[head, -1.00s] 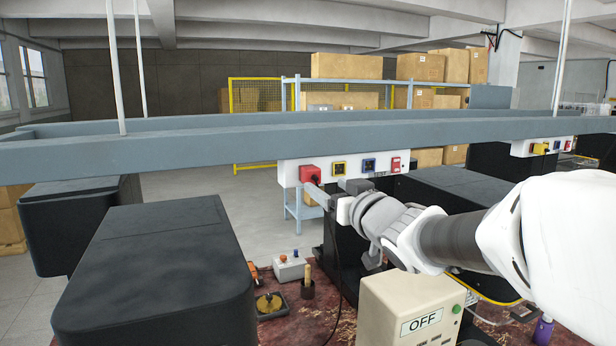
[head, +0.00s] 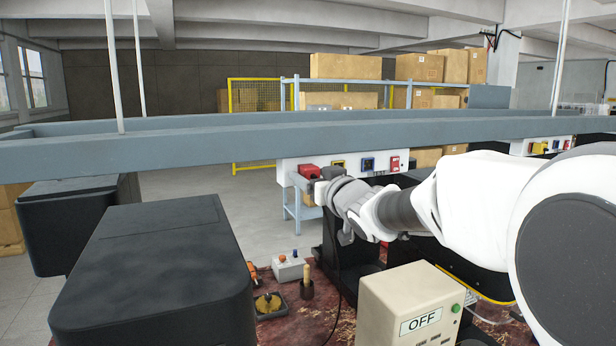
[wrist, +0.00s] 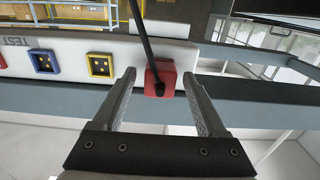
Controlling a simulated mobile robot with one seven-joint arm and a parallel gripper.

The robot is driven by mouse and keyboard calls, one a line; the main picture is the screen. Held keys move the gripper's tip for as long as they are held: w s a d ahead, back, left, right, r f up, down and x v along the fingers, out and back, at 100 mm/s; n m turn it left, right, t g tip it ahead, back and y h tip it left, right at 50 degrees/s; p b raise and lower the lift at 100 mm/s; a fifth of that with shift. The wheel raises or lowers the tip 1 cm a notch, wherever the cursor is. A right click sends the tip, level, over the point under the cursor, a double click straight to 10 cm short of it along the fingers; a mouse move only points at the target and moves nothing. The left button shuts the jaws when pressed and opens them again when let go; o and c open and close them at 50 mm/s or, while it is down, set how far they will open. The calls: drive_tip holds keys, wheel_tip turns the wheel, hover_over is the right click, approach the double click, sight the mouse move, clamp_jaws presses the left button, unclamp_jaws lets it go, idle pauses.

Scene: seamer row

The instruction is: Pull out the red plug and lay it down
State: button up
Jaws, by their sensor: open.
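The red plug (head: 308,171) sits on the left end of the white socket strip (head: 289,169) under the grey beam. In the wrist view the red plug (wrist: 165,80) shows with its black cable running up from it. My gripper (wrist: 159,77) is open, with one finger on each side of the plug and gaps visible between fingers and plug. In the head view my gripper (head: 312,188) is at the strip, just below and right of the plug, its fingers partly hidden by the wrist.
A yellow socket (wrist: 101,66) and a blue socket (wrist: 43,62) are beside the plug on the strip. The grey beam (head: 220,145) runs just above. Below are a black machine cover (head: 150,265), a box marked OFF (head: 410,305) and a small button box (head: 289,269).

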sight(313, 177)
drive_tip(key=shift+w+a, duration=0.2)
drive_tip(key=shift+w, duration=0.25)
idle(0.8)
clamp_jaws()
drive_tip(key=shift+s+d, duration=0.1)
idle(0.4)
drive_tip(key=shift+v, duration=2.9)
